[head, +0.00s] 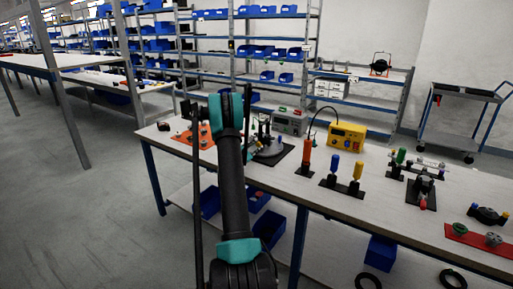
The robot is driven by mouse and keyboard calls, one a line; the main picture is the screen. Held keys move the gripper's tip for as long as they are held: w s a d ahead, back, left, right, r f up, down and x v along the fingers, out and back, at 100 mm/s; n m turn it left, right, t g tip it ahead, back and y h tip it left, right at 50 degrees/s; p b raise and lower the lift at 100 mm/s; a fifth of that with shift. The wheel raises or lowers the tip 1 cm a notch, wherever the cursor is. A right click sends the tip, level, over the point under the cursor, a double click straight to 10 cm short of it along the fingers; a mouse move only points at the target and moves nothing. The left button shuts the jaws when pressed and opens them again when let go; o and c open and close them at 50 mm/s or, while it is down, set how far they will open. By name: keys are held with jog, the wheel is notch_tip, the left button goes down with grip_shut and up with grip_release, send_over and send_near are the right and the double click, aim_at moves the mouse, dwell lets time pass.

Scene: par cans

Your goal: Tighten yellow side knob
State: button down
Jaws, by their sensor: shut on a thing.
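No yellow side knob can be made out for certain. A blue-topped peg and a yellow-topped peg (357,171) stand upright on a black stand (341,186) on the workbench. A yellow box (346,140) with small controls on its front stands behind them. A dark round fixture (270,150) sits on a black plate just right of my arm, partly covered by it. My black and teal arm rises through the middle of the view and reaches over the bench. My gripper's fingers cannot be made out; the arm hides what lies behind it.
The bench (300,188) also carries an orange plate (192,137), an orange cylinder (306,154), a black clamp fixture (424,185) and a red plate (480,240). Blue bins (269,226) sit on its lower shelf. Shelving and a trolley (455,125) stand behind. The floor at left is clear.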

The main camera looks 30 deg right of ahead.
jog(key=c, duration=1.2)
grip_release()
